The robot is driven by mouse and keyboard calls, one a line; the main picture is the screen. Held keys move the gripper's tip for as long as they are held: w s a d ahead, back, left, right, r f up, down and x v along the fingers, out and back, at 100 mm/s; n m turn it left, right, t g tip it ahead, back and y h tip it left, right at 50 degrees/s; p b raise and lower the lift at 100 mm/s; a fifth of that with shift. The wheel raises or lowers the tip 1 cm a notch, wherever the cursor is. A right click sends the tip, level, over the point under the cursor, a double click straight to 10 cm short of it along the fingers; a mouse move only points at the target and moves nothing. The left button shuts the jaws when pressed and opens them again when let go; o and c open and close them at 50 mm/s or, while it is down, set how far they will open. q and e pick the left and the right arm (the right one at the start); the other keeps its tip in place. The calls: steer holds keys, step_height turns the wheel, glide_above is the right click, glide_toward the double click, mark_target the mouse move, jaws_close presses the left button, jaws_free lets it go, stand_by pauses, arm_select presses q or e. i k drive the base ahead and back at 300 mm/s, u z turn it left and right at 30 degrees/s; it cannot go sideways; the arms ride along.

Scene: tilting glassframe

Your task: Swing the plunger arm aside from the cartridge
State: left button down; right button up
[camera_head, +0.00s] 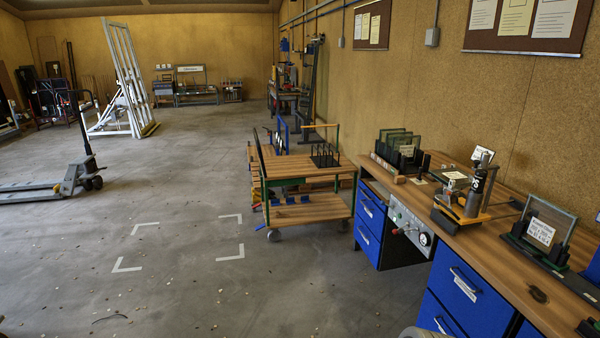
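On the workbench at the right stands a small device on a yellow base plate (485,216). It has an upright black cylinder with white markings (478,182), with a silver cylindrical part below it and a silver upright post (487,159) behind. The cartridge is probably among these upright parts. The plunger arm is too small to pick out, and I cannot tell its position. Neither of my grippers is in view.
The wooden workbench (480,250) has blue drawers (463,290). A glass pane in a black stand (548,228) is right of the device; more panes in a rack (400,145) stand left. A wooden-shelved cart (310,208) is beyond. The concrete floor (190,290) is mostly clear.

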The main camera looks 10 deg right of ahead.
mark_target(482, 162)
steer(key=z, duration=0.4)
steer(key=i, duration=1.85)
steer(key=z, duration=1.65)
steer(key=i, duration=1)
steer(key=z, duration=0.6)
